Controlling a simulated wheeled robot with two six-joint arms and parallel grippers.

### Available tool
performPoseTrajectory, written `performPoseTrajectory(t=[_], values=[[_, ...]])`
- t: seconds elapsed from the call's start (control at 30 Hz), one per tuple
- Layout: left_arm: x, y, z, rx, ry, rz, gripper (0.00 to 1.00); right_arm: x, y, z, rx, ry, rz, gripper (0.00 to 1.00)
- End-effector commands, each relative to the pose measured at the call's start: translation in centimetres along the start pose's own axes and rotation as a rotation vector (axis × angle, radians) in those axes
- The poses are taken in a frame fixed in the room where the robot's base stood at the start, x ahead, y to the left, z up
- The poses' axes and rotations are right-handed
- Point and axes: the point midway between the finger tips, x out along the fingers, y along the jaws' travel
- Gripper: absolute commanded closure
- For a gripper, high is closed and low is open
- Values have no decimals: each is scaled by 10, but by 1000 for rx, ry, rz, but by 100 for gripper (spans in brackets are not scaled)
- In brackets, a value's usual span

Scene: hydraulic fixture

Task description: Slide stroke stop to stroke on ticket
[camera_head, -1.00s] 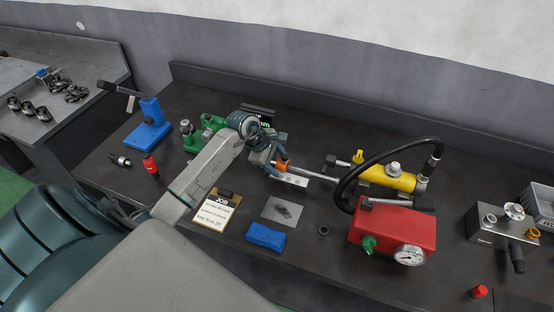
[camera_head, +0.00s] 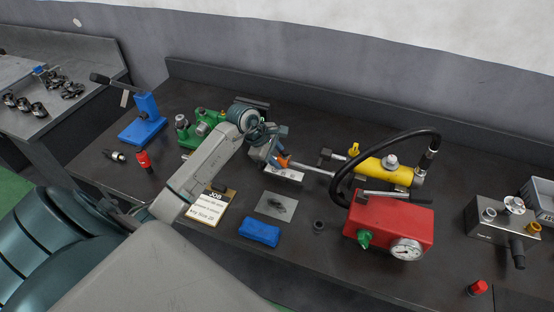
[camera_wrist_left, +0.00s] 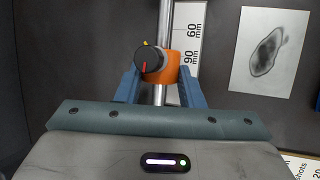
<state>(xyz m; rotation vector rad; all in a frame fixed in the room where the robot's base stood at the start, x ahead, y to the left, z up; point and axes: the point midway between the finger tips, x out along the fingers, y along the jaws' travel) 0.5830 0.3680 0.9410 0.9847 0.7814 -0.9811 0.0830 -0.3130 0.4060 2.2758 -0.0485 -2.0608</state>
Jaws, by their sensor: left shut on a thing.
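The orange stroke stop (camera_head: 283,161) sits around the steel rod (camera_head: 312,171) of the yellow cylinder (camera_head: 384,171). In the left wrist view the stop (camera_wrist_left: 160,66) carries a black knob (camera_wrist_left: 149,59) with a red mark. A white scale (camera_wrist_left: 188,45) marked 60 and 90 mm lies beside the rod. My left gripper (camera_head: 279,158) is shut on the stop, with a blue finger on each side in the left wrist view (camera_wrist_left: 158,84). The ticket (camera_head: 207,210) is a clipboard marked JOB, partly covered by my arm; its stroke figure is not readable. My right gripper is not seen.
A red pump (camera_head: 388,226) with a gauge and a black hose (camera_head: 347,178) stand at the right. A blue cloth (camera_head: 260,232) and a stained sheet (camera_head: 276,205) lie in front. A blue press (camera_head: 143,122) and green fixture (camera_head: 205,124) stand at the left.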

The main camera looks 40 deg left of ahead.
Motion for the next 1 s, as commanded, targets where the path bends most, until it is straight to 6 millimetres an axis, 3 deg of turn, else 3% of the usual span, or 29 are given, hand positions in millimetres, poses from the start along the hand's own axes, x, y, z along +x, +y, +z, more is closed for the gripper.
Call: performPoseTrajectory(t=[0.17, 0.2, 0.3, 0.67, 1.0], values=[[-2, 1, 0, 1, 4, 0, 100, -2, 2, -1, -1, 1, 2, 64], [-2, 1, 0, 1, 4, 0, 60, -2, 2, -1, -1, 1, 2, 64], [-2, 1, 0, 1, 4, 0, 44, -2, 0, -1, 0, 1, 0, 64], [-6, 1, -2, 2, 5, 1, 44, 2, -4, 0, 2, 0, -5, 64], [-60, 0, -3, 5, 10, 3, 44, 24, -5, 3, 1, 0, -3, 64]])
